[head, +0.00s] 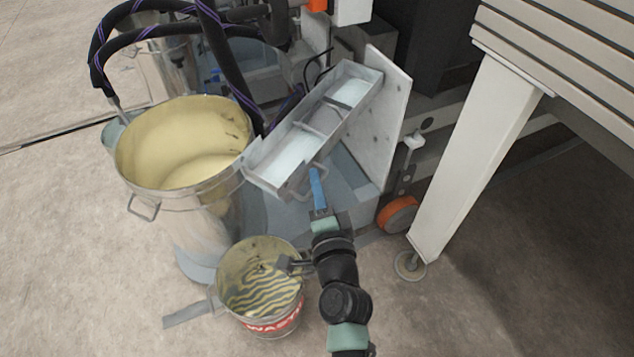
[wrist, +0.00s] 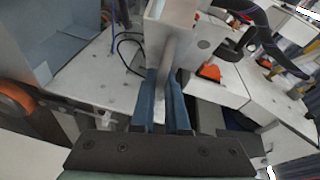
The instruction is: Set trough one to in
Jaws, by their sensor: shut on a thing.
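The metal trough (head: 318,130) is a long, narrow tray with cross dividers and pale liquid inside. It slopes beside an upright white plate, its near end close to the big bucket. My gripper (head: 316,174) is at the lower right side of the trough. In the wrist view, my gripper's blue fingers (wrist: 167,98) are shut on a grey handle bar (wrist: 172,58) below a pale metal part. I cannot tell exactly where the bar joins the trough.
A big steel bucket (head: 190,212) of cream liquid stands left of the trough, with black hoses above. A waste bucket (head: 258,318) stands just left of my arm. A white plate (head: 384,120) and a table leg (head: 470,165) are on the right. Open floor lies at the left.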

